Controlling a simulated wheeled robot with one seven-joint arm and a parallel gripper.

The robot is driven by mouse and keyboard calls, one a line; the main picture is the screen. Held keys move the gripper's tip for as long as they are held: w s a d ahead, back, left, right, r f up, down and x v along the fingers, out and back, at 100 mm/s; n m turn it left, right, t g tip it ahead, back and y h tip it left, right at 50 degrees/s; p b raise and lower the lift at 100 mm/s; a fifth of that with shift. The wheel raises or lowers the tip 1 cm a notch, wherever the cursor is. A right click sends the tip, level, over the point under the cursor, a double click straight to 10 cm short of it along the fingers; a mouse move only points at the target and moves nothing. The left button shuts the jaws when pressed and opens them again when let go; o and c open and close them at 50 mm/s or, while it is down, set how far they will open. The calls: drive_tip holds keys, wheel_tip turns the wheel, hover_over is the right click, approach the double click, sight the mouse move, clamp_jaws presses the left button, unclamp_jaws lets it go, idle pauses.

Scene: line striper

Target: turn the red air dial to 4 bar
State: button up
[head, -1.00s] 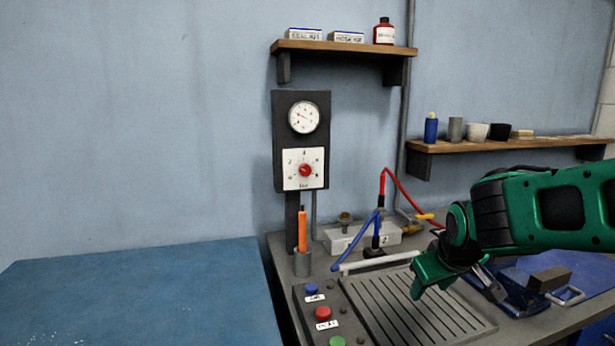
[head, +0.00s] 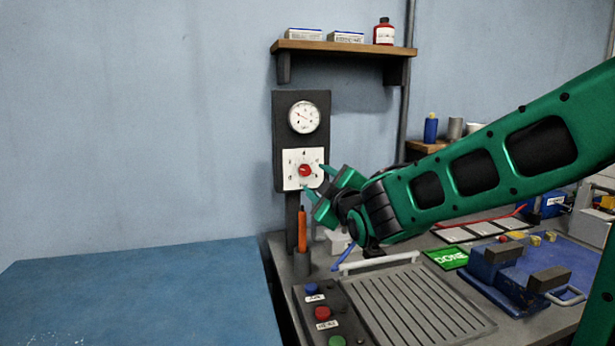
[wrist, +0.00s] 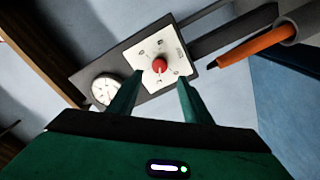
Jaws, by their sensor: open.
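The red air dial (head: 304,170) sits at the middle of a white scale plate (head: 291,181) on a dark upright panel (head: 281,140). A round white gauge (head: 304,117) with a red needle is above it. The scale marks are too small to read surely. My gripper (head: 314,178) is open and empty, just in front and to the right of the dial. In the wrist view the red dial (wrist: 159,65) shows beyond and between the tips of my open gripper (wrist: 158,85), and I see no contact. The gauge (wrist: 106,89) is partly hidden by the left finger.
An orange pen-like tool (head: 302,228) stands in a grey holder (head: 302,264) below the panel. It also shows at right in the wrist view (wrist: 255,48). A push-button box (head: 322,312) and slotted tray (head: 415,305) lie in front. A shelf (head: 345,48) is above.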

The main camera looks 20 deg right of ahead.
sight(306, 172)
drive_tip(key=w, duration=0.8)
drive_tip(key=shift+w+a, duration=0.15)
drive_tip(key=shift+a, duration=0.05)
drive_tip(key=shift+c, duration=0.3)
drive_tip(key=c, duration=1)
drive_tip(key=shift+d, duration=0.25)
drive_tip(key=shift+a+f, duration=0.1)
drive_tip(key=shift+a, duration=0.1)
